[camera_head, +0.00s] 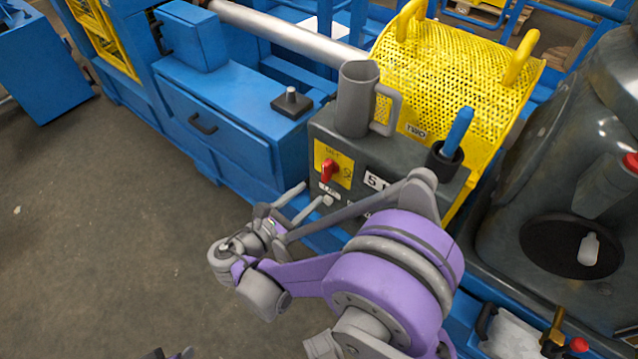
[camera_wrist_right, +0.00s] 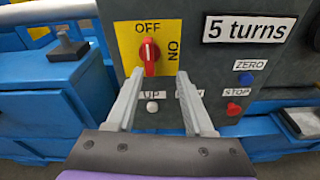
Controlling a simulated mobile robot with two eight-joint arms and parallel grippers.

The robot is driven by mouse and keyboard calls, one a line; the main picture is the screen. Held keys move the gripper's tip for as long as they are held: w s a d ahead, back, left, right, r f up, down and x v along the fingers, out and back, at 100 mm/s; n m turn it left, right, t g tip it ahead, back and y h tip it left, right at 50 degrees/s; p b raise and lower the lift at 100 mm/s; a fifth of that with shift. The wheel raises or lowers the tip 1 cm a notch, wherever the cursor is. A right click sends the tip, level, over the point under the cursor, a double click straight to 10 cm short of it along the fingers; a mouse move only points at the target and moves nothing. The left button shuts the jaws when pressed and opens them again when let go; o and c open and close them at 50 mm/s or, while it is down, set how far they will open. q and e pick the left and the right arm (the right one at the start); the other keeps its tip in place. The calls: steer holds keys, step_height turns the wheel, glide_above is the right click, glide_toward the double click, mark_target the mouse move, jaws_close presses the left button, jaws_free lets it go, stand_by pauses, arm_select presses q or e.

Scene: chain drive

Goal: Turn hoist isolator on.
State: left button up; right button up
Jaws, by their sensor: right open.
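The hoist isolator is a red knob (camera_wrist_right: 150,57) on a yellow plate (camera_wrist_right: 128,50) marked OFF above and ON, turned sideways, at the right. The knob's handle stands upright, towards OFF. It also shows in the head view (camera_head: 327,172) on the front of a dark grey control box. My right gripper (camera_wrist_right: 160,76) is open and empty, with its fingers pointing at the panel. In the wrist view its fingertips lie just below and to either side of the knob, not closed on it. In the head view the right gripper (camera_head: 314,194) is in front of the box.
A white button (camera_wrist_right: 152,106) labelled UP sits below the knob; a finger partly covers the label beside it. A blue ZERO button (camera_wrist_right: 246,78) and red STOP button (camera_wrist_right: 233,108) are to the right. A grey mug (camera_head: 355,100) stands on the box. Open floor lies left.

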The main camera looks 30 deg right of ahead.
mark_target(323, 172)
steer(key=shift+n+t+h, duration=0.4)
steer(key=shift+n+h, duration=0.3)
steer(key=shift+h, duration=0.1)
steer(key=w+d, duration=0.1)
steer(key=d, duration=0.1)
steer(key=w+d+b, duration=0.1)
steer(key=w+d, duration=0.1)
steer(key=d, duration=0.1)
steer(key=w+d+f, duration=0.1)
steer(key=w+d, duration=0.1)
steer(key=shift+w+d+b, duration=0.1)
steer(key=shift+d+b, duration=0.15)
steer(key=shift+b, duration=0.15)
arm_select(q)
steer(key=x, duration=0.3)
steer(key=shift+s+f, duration=0.15)
steer(key=shift+s, duration=0.15)
arm_select(e)
jaws_close()
